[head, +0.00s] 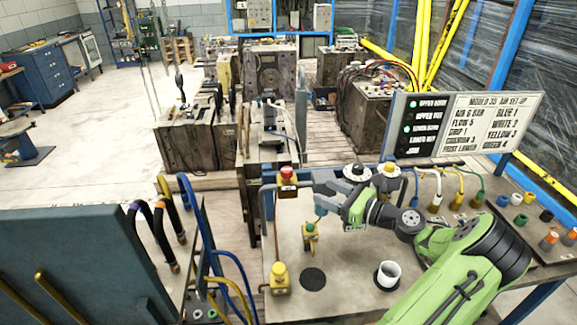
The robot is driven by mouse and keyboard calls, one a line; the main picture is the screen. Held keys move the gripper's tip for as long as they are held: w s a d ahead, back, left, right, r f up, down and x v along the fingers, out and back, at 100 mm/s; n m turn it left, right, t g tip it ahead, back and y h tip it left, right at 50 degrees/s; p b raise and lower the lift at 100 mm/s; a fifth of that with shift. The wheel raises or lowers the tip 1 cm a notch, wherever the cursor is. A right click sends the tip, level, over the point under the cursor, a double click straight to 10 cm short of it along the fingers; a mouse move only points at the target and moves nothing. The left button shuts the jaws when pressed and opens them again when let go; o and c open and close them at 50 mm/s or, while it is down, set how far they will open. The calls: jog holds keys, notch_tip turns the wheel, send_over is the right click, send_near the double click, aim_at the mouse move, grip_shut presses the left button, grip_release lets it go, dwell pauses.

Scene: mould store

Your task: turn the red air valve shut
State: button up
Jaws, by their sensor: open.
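I cannot tell from this view how far the knob is turned.
A yellow fitting (310,237) stands below the jaws, and a yellow block (280,279) at the table's front left. A white cup (389,273) stands near my arm. A dark panel (70,265) with hoses is at left. A sign board (465,122) stands behind.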

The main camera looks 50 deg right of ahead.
aim_at(287, 169)
jog(key=shift+m+t+h, duration=0.3)
jog(key=shift+m+t, duration=0.1)
jog(key=shift+m, duration=0.1)
jog(key=w, duration=0.9)
jog(key=w+a, duration=0.1)
jog(key=w, duration=0.4)
jog(key=shift+w+r, duration=0.25)
jog(key=shift+a, duration=0.1)
jog(key=shift+c, duration=0.2)
jog(key=c, duration=0.9)
